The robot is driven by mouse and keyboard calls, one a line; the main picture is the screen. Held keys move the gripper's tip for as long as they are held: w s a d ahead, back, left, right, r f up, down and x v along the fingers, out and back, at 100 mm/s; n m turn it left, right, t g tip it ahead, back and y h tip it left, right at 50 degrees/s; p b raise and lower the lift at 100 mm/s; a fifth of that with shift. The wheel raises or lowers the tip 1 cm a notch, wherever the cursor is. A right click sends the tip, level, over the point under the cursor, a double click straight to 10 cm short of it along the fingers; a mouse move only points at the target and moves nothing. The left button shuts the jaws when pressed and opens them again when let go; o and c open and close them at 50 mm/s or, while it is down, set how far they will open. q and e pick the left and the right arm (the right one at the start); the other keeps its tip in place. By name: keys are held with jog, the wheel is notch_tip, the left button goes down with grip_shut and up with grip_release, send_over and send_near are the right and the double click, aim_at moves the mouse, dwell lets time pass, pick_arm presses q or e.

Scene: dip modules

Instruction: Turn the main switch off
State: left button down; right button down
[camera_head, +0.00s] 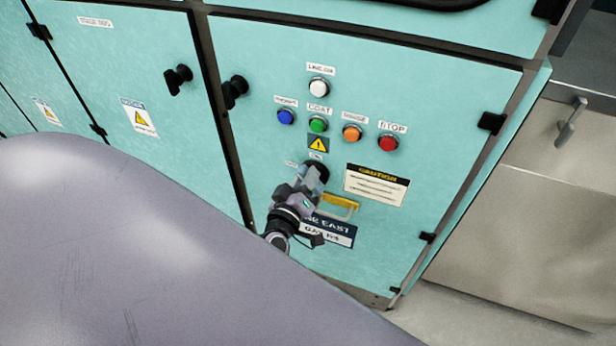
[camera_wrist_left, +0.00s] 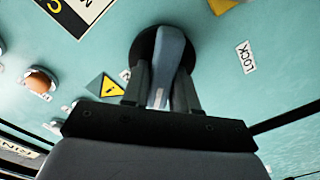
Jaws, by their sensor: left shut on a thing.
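The main switch is a round black rotary base with a grey handle, low on the teal cabinet door. In the head view its black base (camera_head: 317,170) shows just past my gripper, and most of the handle is hidden. My left gripper (camera_head: 311,182) reaches up to it from below. In the left wrist view the handle (camera_wrist_left: 168,62) stands between the two dark fingers of my left gripper (camera_wrist_left: 168,92), which are shut on it. The switch's small labels are partly covered, so I cannot read its position. My right gripper is not in view.
Above the switch are a white button (camera_head: 318,87) and blue (camera_head: 286,117), green (camera_head: 318,124), orange (camera_head: 352,133) and red (camera_head: 388,143) buttons. A yellow bracket (camera_head: 340,203) sits just right of my gripper. A large grey surface (camera_head: 150,250) fills the lower left.

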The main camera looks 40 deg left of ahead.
pick_arm(q)
jog(key=n, duration=0.3)
jog(key=shift+a+f+n+b, duration=0.15)
jog(key=shift+f+n+b, duration=0.1)
jog(key=shift+n+b, duration=0.15)
jog(key=n+b, duration=0.1)
jog(key=n, duration=0.3)
jog(key=shift+f, duration=0.2)
jog(key=shift+n, duration=0.8)
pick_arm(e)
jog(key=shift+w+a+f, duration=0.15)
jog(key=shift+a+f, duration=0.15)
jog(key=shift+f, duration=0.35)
pick_arm(q)
jog(key=c, duration=1)
grip_release()
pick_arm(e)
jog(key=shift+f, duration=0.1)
pick_arm(q)
jog(key=shift+o, duration=0.2)
jog(key=shift+s, duration=0.15)
